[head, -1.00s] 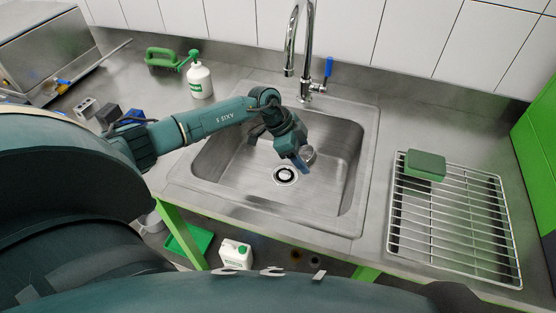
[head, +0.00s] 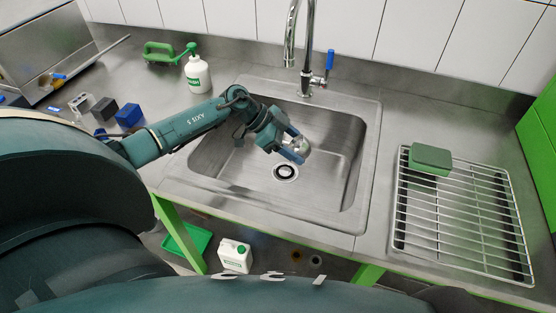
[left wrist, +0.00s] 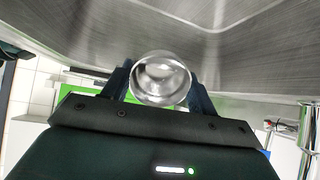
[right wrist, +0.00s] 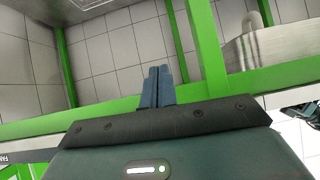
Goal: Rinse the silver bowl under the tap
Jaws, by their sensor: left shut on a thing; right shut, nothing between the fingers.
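My left gripper (head: 296,149) is over the sink basin (head: 233,172), its fingers angled down to the right. It is shut on the small silver bowl (head: 302,144), which also shows between the fingers in the left wrist view (left wrist: 161,78) as a shiny round shape. The gripper partly hides the bowl in the head view. The chrome tap (head: 309,40) stands behind the sink, its spout end above and behind the bowl. Its blue lever (head: 330,61) is upright, and I see no water. My right gripper (right wrist: 157,87) is shut and empty in the right wrist view.
A wire rack (head: 447,226) with a green sponge (head: 430,159) lies right of the sink. Green frame bars (right wrist: 204,50) are close to my right gripper.

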